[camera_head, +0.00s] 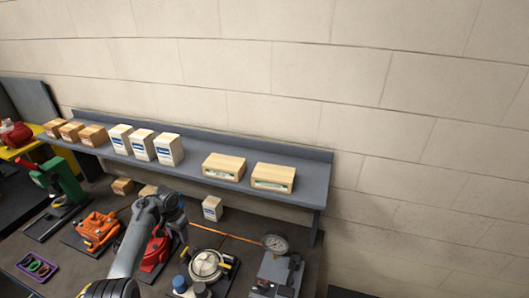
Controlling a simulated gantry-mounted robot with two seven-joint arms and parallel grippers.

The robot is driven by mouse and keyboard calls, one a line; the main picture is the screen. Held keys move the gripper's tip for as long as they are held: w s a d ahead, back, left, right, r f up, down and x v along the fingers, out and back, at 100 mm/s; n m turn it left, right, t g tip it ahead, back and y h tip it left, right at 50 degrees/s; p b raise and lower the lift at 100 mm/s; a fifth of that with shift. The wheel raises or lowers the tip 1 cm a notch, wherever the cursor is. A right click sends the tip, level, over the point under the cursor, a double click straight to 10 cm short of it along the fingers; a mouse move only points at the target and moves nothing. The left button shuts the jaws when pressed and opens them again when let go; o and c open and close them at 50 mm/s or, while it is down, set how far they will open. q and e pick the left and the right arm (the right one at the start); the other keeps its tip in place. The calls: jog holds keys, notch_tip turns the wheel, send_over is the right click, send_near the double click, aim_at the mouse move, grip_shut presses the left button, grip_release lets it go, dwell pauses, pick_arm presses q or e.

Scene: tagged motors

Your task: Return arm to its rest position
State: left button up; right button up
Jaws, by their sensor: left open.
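My left arm comes up from the bottom left, and its dark gripper (178,228) hangs over the bench, open. I see nothing held in it, though its fingertips are small and hard to make out. It is in front of a red machine (156,252), which the arm partly hides. An orange machine (98,229) stands to its left and a round silver-topped unit (207,264) to its lower right. My right gripper is not in view.
A grey shelf (215,181) behind the bench carries several brown, white and wooden boxes. A small white box (212,208) stands below it. A green machine (62,180) and purple tray (38,267) are left; a grey gauge unit (277,272) is right.

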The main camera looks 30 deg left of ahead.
pick_arm(q)
jog(key=s+d+f+m+t+y+p, duration=0.1)
jog(key=s+d+f+m+y, duration=0.1)
jog(key=s+d, duration=0.5)
jog(key=s+d+f+m+y+p, duration=0.1)
jog(key=s+d+f+m, duration=0.15)
jog(key=d, duration=0.95)
jog(key=s+d+r+t+h, duration=0.1)
jog(key=s+d+r, duration=0.4)
jog(key=s+d, duration=0.3)
jog(key=s+d+r+t+h, duration=0.1)
jog(key=s+d+r, duration=0.4)
jog(key=d, duration=0.6)
jog(key=s+h, duration=0.1)
jog(key=s, duration=0.1)
jog(key=shift+s+d+r+t, duration=0.3)
jog(key=shift+s+r, duration=0.05)
jog(key=shift+r, duration=0.05)
